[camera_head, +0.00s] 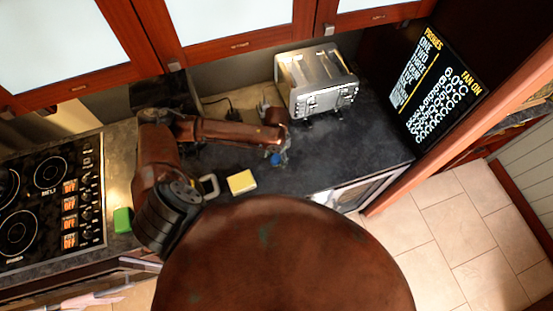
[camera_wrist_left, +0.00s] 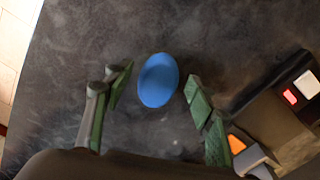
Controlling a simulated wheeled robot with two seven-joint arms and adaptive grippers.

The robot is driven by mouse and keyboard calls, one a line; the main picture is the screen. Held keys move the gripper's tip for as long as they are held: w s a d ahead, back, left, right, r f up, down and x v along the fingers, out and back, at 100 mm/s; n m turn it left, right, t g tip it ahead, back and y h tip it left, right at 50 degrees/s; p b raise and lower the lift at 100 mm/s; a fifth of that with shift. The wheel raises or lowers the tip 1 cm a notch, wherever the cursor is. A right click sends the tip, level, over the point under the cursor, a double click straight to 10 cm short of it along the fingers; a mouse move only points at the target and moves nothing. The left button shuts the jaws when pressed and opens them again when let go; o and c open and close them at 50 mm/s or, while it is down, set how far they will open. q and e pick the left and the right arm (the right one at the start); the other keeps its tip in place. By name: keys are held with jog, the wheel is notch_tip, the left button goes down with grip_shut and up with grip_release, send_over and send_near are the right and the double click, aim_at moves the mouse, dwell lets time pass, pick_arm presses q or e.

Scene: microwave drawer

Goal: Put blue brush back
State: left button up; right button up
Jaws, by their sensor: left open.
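The blue brush (camera_head: 276,161) is on the dark countertop (camera_head: 330,150), below the end of my left arm in the head view. In the left wrist view the blue brush (camera_wrist_left: 158,80) shows as a smooth blue oval. My left gripper (camera_head: 279,151) is open above it, and its green-padded fingers (camera_wrist_left: 160,76) stand on either side of the oval with a visible gap on each side. The brush's lower part is hidden. My right gripper is not in view.
A silver toaster (camera_head: 318,82) stands behind the gripper. A yellow sponge-like block (camera_head: 241,182) lies left of the brush, and a green block (camera_head: 123,221) lies near the cooktop (camera_head: 48,205). The counter right of the brush is clear. Cabinets (camera_head: 240,40) hang above.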

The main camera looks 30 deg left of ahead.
aim_at(277, 158)
pick_arm(q)
notch_tip(277, 158, up, 10)
jog(key=shift+b, duration=0.45)
dwell(0.3)
